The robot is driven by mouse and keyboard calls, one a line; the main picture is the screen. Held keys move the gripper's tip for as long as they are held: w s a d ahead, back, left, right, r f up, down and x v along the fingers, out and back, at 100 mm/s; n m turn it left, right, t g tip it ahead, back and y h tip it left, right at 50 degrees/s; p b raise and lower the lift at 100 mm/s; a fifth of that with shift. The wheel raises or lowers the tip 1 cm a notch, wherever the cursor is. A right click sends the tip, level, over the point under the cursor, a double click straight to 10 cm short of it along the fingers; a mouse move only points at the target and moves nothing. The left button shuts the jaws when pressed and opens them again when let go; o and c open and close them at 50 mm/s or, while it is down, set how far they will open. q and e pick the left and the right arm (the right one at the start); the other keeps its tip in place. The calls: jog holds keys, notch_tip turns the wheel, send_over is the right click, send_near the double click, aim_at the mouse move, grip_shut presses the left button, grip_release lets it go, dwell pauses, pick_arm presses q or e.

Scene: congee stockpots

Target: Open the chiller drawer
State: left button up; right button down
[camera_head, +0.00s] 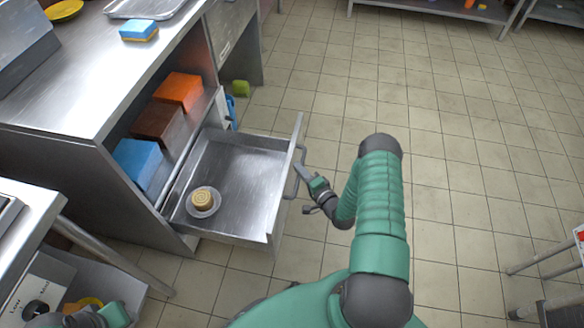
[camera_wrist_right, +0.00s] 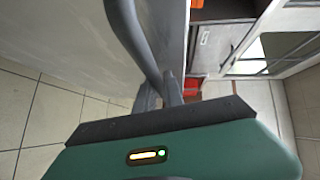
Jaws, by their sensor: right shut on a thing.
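The chiller drawer (camera_head: 240,160) is a steel drawer and stands pulled out from the counter, with its inside in view. A small round tan item (camera_head: 202,197) on a pale dish lies in its near left part. The drawer's bar handle (camera_head: 296,172) is on its front panel. My right gripper (camera_head: 303,176) is at the handle and shut on it. In the right wrist view the grey handle bar (camera_wrist_right: 135,40) runs down to the fingers (camera_wrist_right: 170,92). My left gripper is not clearly seen; part of my left arm (camera_head: 110,314) shows at the lower left.
The steel counter (camera_head: 60,95) is above the drawer. Blue, brown and orange boxes (camera_head: 158,122) sit on the shelf under it. A sponge (camera_head: 138,30) and a tray (camera_head: 145,8) are on top. A control knob (camera_head: 36,310) is at lower left. The tiled floor (camera_head: 440,110) right of the drawer is clear.

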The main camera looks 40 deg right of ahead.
jog(key=shift+s+f, duration=0.25)
jog(key=c, duration=1.7)
grip_release()
jog(key=shift+w, duration=0.1)
jog(key=shift+r, duration=0.1)
jog(key=s+p, duration=0.1)
jog(key=s, duration=0.4)
jog(key=s+a+r+p, duration=0.1)
jog(key=s+p, duration=0.1)
jog(key=s, duration=0.4)
jog(key=s+a+r+p, duration=0.1)
jog(key=s+p, duration=0.1)
jog(key=s, duration=0.3)
jog(key=shift+s+r, duration=0.1)
jog(key=shift+s, duration=0.15)
jog(key=shift+w, duration=0.1)
